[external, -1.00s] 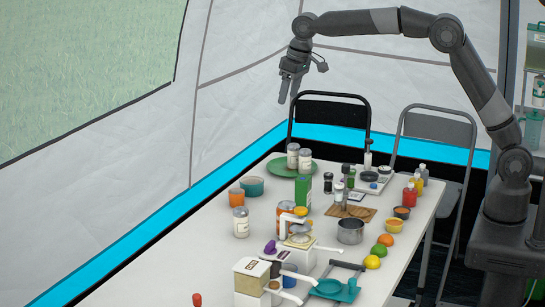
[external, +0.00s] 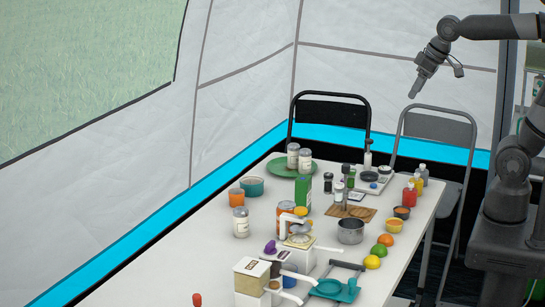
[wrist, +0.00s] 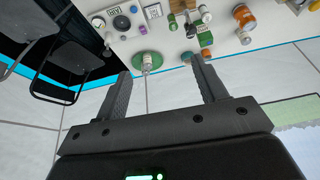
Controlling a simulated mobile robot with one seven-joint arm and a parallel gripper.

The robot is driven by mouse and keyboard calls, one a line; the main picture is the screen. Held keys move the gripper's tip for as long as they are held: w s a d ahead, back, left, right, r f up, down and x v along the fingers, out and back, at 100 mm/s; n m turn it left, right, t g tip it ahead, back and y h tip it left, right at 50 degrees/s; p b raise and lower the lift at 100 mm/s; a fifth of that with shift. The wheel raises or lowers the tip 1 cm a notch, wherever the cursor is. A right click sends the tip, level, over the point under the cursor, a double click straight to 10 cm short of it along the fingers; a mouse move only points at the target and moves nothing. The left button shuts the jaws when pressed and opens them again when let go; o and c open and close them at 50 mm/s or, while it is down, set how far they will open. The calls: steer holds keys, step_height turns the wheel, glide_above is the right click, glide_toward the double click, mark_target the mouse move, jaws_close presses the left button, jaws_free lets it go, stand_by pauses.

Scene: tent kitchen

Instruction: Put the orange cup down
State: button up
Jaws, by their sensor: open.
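The orange cup (external: 236,196) stands upright on the white table (external: 185,245), near its far left edge. It is beside a teal bowl (external: 252,187), and my gripper is well apart from it. My gripper (external: 414,92) is raised high at the upper right, above the chairs behind the table. In the wrist view my gripper (wrist: 161,67) shows two spread fingers with nothing between them.
A green plate (external: 284,170) with jars is behind the cup, and a white-lidded jar (external: 241,222) is in front. The table's middle is crowded with a pot (external: 350,231), boards and bottles. Two folding chairs (external: 433,126) stand behind. The air around my gripper is clear.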

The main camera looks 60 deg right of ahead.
steer(key=s+d+f, duration=0.1)
steer(key=s+f, duration=0.4)
steer(key=s, duration=0.3)
steer(key=shift+t, duration=0.3)
